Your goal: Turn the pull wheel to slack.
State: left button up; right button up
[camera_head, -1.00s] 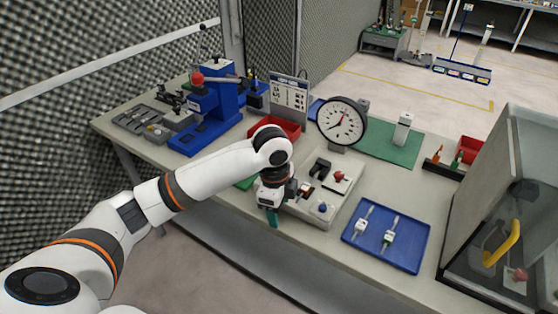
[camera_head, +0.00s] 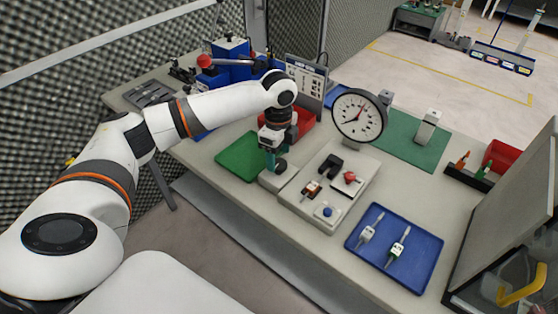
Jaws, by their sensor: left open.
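My left gripper (camera_head: 273,164) points down at the left end of the grey fixture (camera_head: 305,210), just above a low grey block (camera_head: 277,180). It is open, with teal fingertips, and nothing shows between them. I cannot single out the pull wheel; it may be hidden by the gripper. On the fixture are a black clamp (camera_head: 331,163), a red knob (camera_head: 350,177), a small brown and metal part (camera_head: 311,190) and a blue button (camera_head: 327,211). A round dial gauge (camera_head: 358,117) stands behind the fixture, its needle visible. My right gripper is out of view.
A green mat (camera_head: 237,158) lies left of the gripper, and a red bin (camera_head: 303,127) stands behind it. A blue tray (camera_head: 375,250) with two tools is at front right. A printed board (camera_head: 305,82) stands at the back.

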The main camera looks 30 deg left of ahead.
aim_at(279, 163)
pick_arm(q)
notch_tip(279, 163, down, 3)
jog(key=shift+f, duration=0.45)
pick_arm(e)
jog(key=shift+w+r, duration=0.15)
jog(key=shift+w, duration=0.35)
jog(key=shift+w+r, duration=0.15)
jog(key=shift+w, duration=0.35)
pick_arm(q)
jog(key=c, duration=1)
jog(key=shift+o, duration=0.2)
jog(key=shift+p, duration=0.3)
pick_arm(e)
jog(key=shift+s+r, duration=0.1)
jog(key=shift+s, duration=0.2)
